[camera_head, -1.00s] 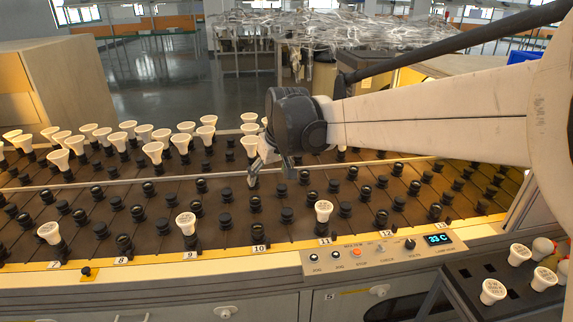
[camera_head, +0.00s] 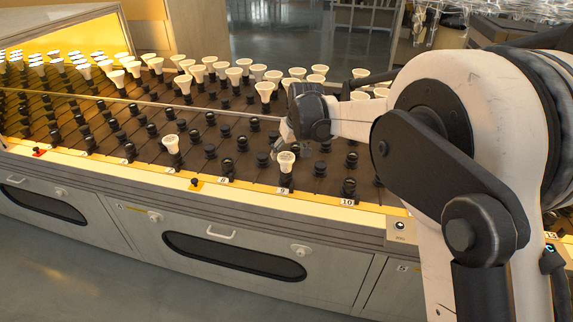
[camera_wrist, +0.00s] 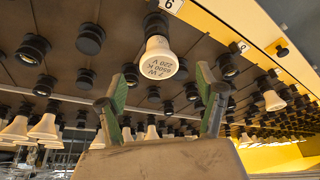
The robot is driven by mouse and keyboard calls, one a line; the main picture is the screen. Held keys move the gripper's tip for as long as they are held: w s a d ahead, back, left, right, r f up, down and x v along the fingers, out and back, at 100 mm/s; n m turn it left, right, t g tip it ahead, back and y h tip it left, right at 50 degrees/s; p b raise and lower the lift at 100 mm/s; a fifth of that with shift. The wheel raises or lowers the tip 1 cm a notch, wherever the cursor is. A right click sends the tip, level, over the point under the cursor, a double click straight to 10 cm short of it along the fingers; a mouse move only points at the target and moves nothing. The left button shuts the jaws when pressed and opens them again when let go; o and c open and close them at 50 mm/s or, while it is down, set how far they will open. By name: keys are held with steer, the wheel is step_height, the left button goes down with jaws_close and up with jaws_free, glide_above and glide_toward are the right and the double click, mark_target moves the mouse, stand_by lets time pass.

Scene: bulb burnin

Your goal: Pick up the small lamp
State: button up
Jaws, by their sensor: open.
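A small white lamp (camera_head: 286,158) with a flared head stands upright in a black socket by the number 9 label, in the front row. In the wrist view the same lamp (camera_wrist: 160,60) shows printed text on its face and sits ahead of my fingertips, between their lines. My gripper (camera_wrist: 163,88) is open and empty, its green-padded fingers spread. In the head view my gripper (camera_head: 284,136) is just behind and above this lamp, partly hidden by my wrist. I cannot tell the exact gap between them.
Another lamp (camera_head: 171,144) stands farther left in the front area. Many white lamps (camera_head: 235,74) fill the back rows. Empty black sockets (camera_head: 225,131) surround the near lamp. A metal rail (camera_head: 200,107) crosses the rack, and a yellow front edge (camera_head: 130,169) borders it.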

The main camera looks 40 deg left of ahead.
mark_target(286, 157)
steer(key=shift+w+b+x, duration=0.2)
steer(key=shift+b+x, duration=0.2)
steer(key=shift+x, duration=2.75)
steer(key=shift+a+r, duration=0.1)
steer(key=shift+a, duration=0.05)
steer(key=c, duration=1.3)
steer(key=shift+c, duration=0.2)
steer(key=shift+r, duration=0.55)
steer(key=r, duration=0.3)
steer(key=shift+s+a+r+p, duration=0.1)
steer(key=shift+s+r+p, duration=0.2)
steer(key=shift+s+p, duration=0.1)
steer(key=s+a+r, duration=0.1)
steer(key=s+r, duration=0.5)
steer(key=s, duration=0.5)
steer(key=shift+r+p, duration=0.2)
steer(key=shift+p, duration=0.2)
